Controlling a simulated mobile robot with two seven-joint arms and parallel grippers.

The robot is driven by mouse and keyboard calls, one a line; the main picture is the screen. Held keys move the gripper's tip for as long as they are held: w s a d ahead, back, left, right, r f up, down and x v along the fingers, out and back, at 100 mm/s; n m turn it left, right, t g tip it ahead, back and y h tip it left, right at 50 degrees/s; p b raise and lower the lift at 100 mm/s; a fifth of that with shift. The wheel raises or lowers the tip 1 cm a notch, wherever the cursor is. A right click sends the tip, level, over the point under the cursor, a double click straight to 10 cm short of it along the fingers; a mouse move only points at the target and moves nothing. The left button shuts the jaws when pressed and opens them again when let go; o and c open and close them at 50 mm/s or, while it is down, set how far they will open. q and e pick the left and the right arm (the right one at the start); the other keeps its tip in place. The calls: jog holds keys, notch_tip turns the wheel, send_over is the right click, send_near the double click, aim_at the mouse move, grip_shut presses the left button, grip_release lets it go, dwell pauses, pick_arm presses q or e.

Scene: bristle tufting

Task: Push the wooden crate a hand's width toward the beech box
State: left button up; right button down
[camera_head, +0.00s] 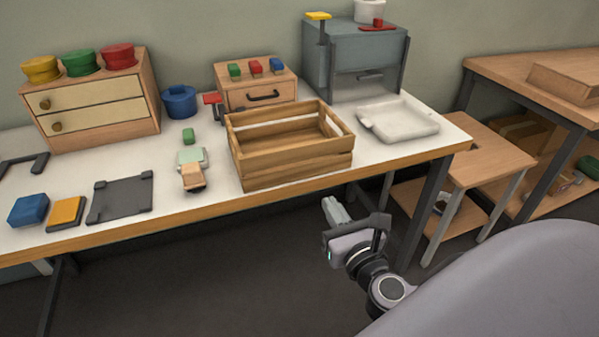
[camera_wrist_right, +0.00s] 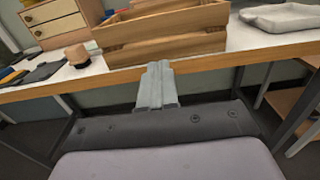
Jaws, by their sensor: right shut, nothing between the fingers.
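The wooden crate (camera_head: 290,165), slatted and open at the top, stands on the white workbench at its front edge. Its slatted side also shows in the right wrist view (camera_wrist_right: 165,37), just beyond my fingers. Two beech-coloured boxes stand behind: a small one with a black-handled drawer (camera_head: 262,98) right behind the crate, and a larger two-drawer one (camera_head: 98,118) at the left. I cannot tell which one the task calls the beech box. My right gripper (camera_head: 334,208) is shut and empty, in front of the bench and apart from the crate. My left gripper is out of view.
A white tray (camera_head: 403,122) lies close to the crate's right. A small wooden-and-green piece (camera_head: 192,172) and a green block (camera_head: 188,136) lie at its left. A blue pot (camera_head: 179,102) and a grey machine (camera_head: 352,62) stand behind. Bench legs stand below at right.

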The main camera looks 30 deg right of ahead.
send_near(302, 159)
jog(key=x, duration=0.5)
jog(key=shift+w+r, duration=0.1)
jog(key=shift+w, duration=0.05)
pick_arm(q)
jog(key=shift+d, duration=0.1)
pick_arm(e)
jog(key=shift+x, duration=0.8)
jog(key=x, duration=0.8)
jog(key=shift+b, duration=0.4)
jog(key=shift+w, duration=0.3)
jog(key=shift+w+d, duration=0.1)
jog(key=shift+w, duration=0.2)
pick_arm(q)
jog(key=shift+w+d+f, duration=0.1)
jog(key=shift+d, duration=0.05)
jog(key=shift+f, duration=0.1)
pick_arm(e)
jog(key=shift+s, duration=0.15)
